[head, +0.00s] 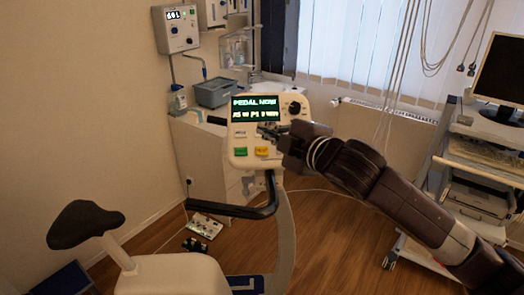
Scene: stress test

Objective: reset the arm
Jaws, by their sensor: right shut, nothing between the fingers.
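My right arm comes in from the lower right. My right gripper (268,131) is shut and empty, in front of or close to the control panel (240,139) of an exercise bike. I cannot tell whether it touches the panel. The panel's lit screen (254,108) reads "PEDAL NOW" with a second line below. A black knob (295,108) sits right of the screen. A green button (240,151) and a yellow-orange button (262,151) lie below it. My left gripper is not in view.
The bike's dark saddle (84,222) and black handlebar (235,210) stand at the left and middle. A wheeled cart (436,178) with a monitor (502,70) is at the right. A wall box (176,30) and a cabinet (205,150) are behind. Cables hang before the window blinds.

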